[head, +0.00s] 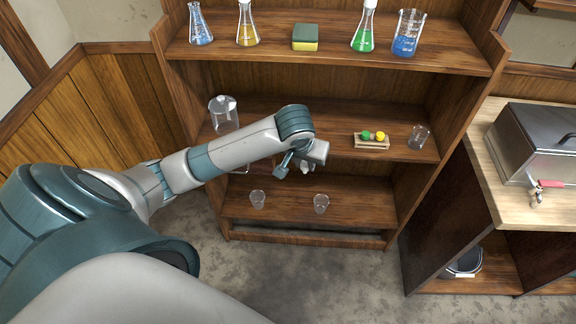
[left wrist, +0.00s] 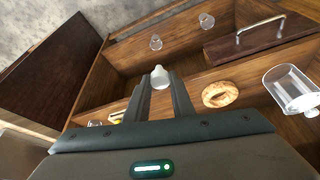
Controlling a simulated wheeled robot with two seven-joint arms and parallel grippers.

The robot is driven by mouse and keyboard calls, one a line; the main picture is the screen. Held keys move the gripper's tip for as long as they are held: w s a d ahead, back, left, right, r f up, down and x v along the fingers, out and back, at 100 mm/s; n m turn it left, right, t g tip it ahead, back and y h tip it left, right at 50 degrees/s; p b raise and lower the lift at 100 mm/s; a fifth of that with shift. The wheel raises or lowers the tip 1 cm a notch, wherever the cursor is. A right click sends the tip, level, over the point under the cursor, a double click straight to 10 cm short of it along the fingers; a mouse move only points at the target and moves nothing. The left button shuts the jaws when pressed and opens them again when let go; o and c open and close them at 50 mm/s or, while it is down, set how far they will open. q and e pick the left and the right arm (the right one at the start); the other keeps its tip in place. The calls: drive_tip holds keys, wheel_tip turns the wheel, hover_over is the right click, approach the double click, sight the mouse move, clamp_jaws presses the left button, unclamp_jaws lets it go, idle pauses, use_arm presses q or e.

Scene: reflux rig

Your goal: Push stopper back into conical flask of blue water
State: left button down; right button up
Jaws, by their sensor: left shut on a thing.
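The conical flask of blue water (head: 200,27) stands at the left of the top shelf. Its neck reaches near the picture's top edge, and I see no stopper in it. My left gripper (head: 296,166) is in front of the shelves, at about middle-shelf height in the picture, well below and right of that flask. In the left wrist view a white stopper (left wrist: 160,76) sits between the fingertips of the left gripper (left wrist: 160,86), which is shut on it. The stopper (head: 305,168) shows small in the head view. My right gripper is not in view.
The top shelf also holds a yellow flask (head: 247,28), a sponge (head: 305,37), a green flask (head: 363,36) and a blue beaker (head: 407,40). A glass jar (head: 223,114) and a ball rack (head: 371,142) are on the middle shelf. A cork ring (left wrist: 220,94) lies near the jar.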

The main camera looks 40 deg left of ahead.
use_arm(q)
drive_tip(key=d+r+m+h+b, duration=0.1)
drive_tip(key=d+r+m+b, duration=0.2)
drive_tip(key=d+r, duration=0.7)
drive_tip(key=shift+w+d+r+b, duration=0.15)
drive_tip(key=shift+r+b, duration=0.5)
drive_tip(key=shift+r, duration=0.8)
